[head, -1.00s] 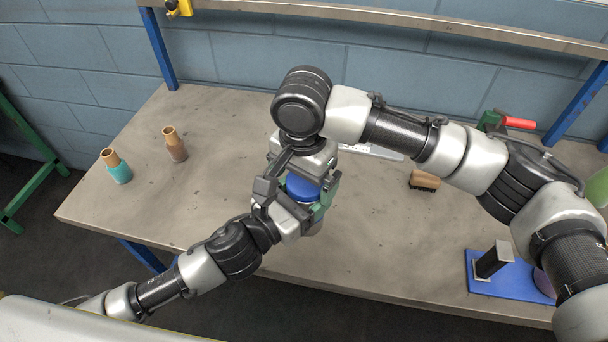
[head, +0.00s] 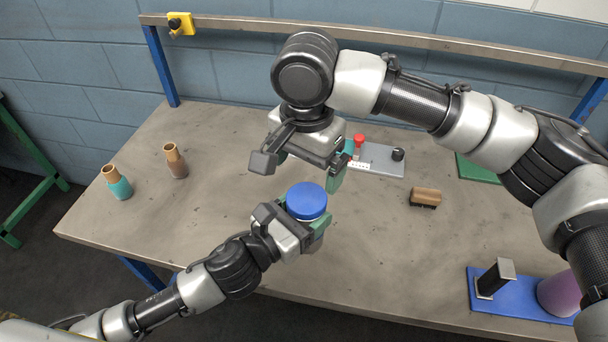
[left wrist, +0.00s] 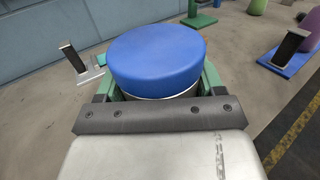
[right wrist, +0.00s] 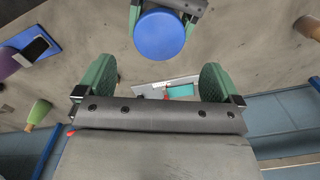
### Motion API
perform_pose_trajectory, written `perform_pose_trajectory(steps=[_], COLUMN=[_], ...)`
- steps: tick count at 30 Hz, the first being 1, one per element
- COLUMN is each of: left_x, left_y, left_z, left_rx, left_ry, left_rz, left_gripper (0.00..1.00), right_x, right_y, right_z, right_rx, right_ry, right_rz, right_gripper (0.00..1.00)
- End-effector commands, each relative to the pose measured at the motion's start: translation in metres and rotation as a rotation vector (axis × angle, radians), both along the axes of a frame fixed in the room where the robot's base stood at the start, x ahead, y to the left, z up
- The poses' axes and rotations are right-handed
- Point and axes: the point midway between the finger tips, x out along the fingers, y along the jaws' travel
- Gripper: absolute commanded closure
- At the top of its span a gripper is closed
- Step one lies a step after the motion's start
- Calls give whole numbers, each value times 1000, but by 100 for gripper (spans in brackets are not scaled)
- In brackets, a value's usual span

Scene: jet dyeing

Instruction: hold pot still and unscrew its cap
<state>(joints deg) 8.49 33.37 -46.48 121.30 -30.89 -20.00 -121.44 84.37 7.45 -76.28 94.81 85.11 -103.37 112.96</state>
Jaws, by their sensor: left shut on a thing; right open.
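The pot has a wide blue cap (head: 306,201) on top and stands near the middle of the bench. The cap fills the middle of the left wrist view (left wrist: 157,58), with a strip of the pot's pale metal body (left wrist: 160,97) below it. My left gripper (head: 310,232) is shut around the pot's body under the cap. My right gripper (head: 302,172) is open and empty, apart from the cap and behind it in the head view. In the right wrist view the cap (right wrist: 159,35) lies beyond the open green fingers (right wrist: 159,84).
Two bottles, one teal (head: 118,184) and one brown (head: 175,161), stand at the left. A grey plate (head: 376,160) with a red knob lies behind my right gripper. A wooden brush (head: 425,197) and a blue stand (head: 510,297) are at the right. The bench front centre is clear.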

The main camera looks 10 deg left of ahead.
Motion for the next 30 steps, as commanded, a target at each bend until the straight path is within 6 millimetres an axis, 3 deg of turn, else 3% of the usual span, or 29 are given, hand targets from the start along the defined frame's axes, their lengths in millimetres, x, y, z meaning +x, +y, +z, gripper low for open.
perform_pose_trajectory(steps=[4,18,30], left_x=[0,0,0], left_y=[0,0,0], left_z=[1,1,1], left_rx=[-1,-1,-1], left_ry=[-2,-2,-2], left_rz=[0,0,0], left_gripper=[98,98,98], right_x=[0,0,0], right_y=[-1,-1,-1], right_z=[-5,-69,-76], right_rx=[-2,0,0], right_ry=[3,4,2], right_rz=[-3,-3,-2], right_gripper=[4,4,7])
